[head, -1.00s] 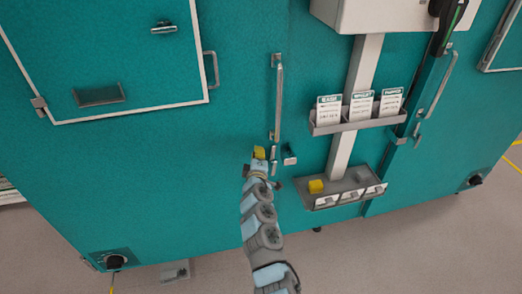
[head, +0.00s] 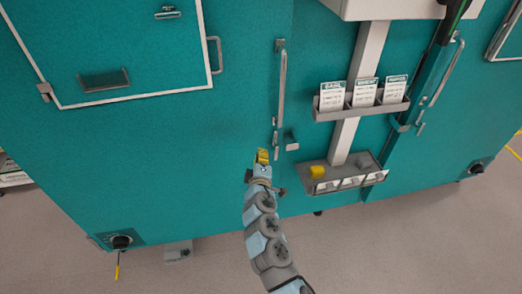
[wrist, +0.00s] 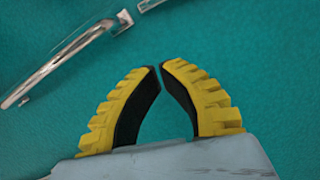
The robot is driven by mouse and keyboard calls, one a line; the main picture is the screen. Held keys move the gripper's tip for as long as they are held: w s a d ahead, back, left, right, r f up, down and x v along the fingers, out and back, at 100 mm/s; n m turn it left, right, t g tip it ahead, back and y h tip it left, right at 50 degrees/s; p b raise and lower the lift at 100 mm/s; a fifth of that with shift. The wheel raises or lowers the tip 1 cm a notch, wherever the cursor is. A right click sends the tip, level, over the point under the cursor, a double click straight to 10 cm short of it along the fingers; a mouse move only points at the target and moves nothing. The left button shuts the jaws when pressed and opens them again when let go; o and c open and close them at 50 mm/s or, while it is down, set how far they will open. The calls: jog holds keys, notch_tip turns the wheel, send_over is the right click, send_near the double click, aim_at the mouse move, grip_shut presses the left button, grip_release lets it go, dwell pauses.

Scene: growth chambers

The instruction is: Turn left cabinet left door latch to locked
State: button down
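The teal cabinet door (head: 225,130) carries a long vertical grey handle (head: 281,90). A small grey block-like fitting (head: 291,141) sits just right of the handle's lower end, and a short narrow fitting (head: 275,140) sits at that end; I cannot tell which is the latch or how it is turned. My gripper (head: 262,154) is just below and left of these fittings. In the wrist view, the yellow-backed fingers of my gripper (wrist: 160,66) lean together with almost no gap at the tips and nothing between them. A silver bar (wrist: 55,65) shows at upper left, apart from the fingers.
A black knob (head: 121,241) is lower left.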

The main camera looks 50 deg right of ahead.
aim_at(267, 132)
jog(key=shift+w+d+f+n+b, duration=0.3)
jog(key=shift+w+d+n+b, duration=0.05)
jog(key=shift+w+d+b, duration=0.9)
jog(key=shift+w+d+f+n+b, duration=0.3)
jog(key=shift+w+d+n+b, duration=0.1)
jog(key=shift+w+d+b, duration=0.8)
jog(key=shift+w+d+f+n+b, duration=0.35)
jog(key=shift+w+d+b, duration=0.65)
jog(key=shift+w, duration=0.4)
jog(key=shift+s+d+p, duration=0.3)
jog(key=shift+s+d, duration=1)
jog(key=shift+d, duration=0.2)
